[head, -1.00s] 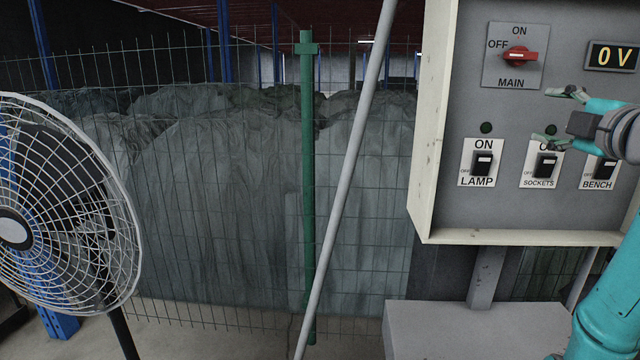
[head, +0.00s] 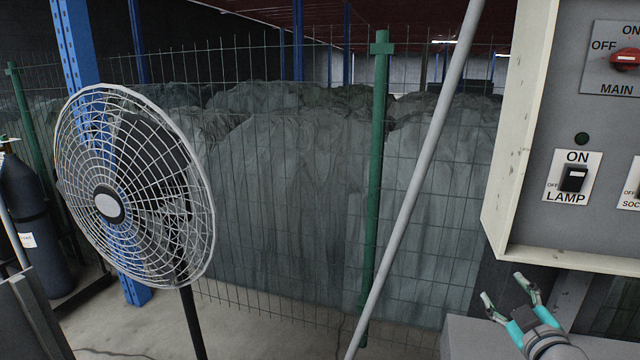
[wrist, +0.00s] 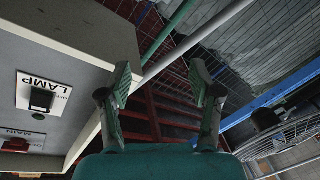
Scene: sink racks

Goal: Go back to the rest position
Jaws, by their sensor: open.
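My gripper (head: 507,292) is open and empty, low on the right in the head view, below the bottom edge of the electrical panel (head: 531,130). In the wrist view my gripper (wrist: 168,82) shows two spread fingers with nothing between them. The panel carries a red MAIN switch (head: 626,59), which is partly cut off at the right edge. Below it are a dark LAMP switch (head: 573,179) and an unlit indicator (head: 582,138). In the wrist view the panel (wrist: 75,30) and the LAMP switch (wrist: 41,98) lie to the left of the fingers.
A standing fan (head: 135,190) is at the left. A slanted grey pole (head: 415,185) crosses in front of a wire fence with a green post (head: 377,180). Covered heaps (head: 290,190) lie behind the fence. A dark gas cylinder (head: 28,215) stands at far left.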

